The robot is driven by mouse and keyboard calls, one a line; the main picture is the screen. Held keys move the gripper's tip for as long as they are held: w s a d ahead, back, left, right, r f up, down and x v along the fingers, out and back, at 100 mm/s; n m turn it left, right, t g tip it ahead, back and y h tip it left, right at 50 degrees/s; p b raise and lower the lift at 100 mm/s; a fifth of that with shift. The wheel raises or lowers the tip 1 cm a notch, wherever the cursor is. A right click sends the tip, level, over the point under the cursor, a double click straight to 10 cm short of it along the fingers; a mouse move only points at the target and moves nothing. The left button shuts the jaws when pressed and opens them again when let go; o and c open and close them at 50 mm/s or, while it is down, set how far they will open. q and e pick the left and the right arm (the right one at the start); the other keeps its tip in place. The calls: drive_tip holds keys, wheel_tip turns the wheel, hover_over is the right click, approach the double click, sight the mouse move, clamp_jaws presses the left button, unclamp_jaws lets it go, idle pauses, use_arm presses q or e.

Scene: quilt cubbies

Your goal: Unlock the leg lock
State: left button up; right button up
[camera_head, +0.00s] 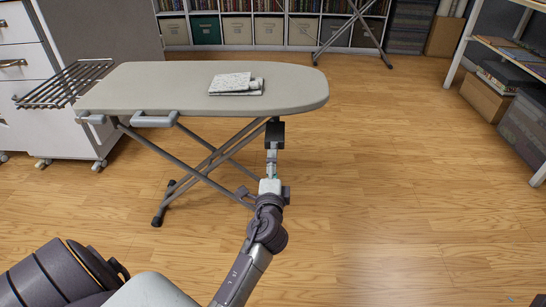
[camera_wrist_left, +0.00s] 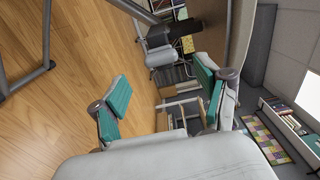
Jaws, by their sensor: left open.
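The ironing board (camera_head: 160,88) stands on crossed grey legs (camera_head: 195,165). A dark block (camera_head: 275,133) with a pale grey piece below it hangs under the board's near edge; it looks like the leg lock, but I cannot be sure. In the left wrist view the dark part (camera_wrist_left: 183,29) and pale grey piece (camera_wrist_left: 163,56) show beyond the fingers. My left gripper (camera_head: 270,173) is just below this assembly in the head view. In the left wrist view my left gripper (camera_wrist_left: 160,78) has its teal-padded fingers spread apart, with nothing between them. My right gripper is not in view.
A folded patterned cloth (camera_head: 237,84) lies on the board. Shelves with bins (camera_head: 237,31) line the back. Open wooden floor (camera_head: 410,180) lies to the right.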

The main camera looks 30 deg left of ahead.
use_arm(q)
drive_tip(key=v, duration=0.6)
drive_tip(key=shift+s, duration=0.35)
drive_tip(key=shift+d, duration=0.15)
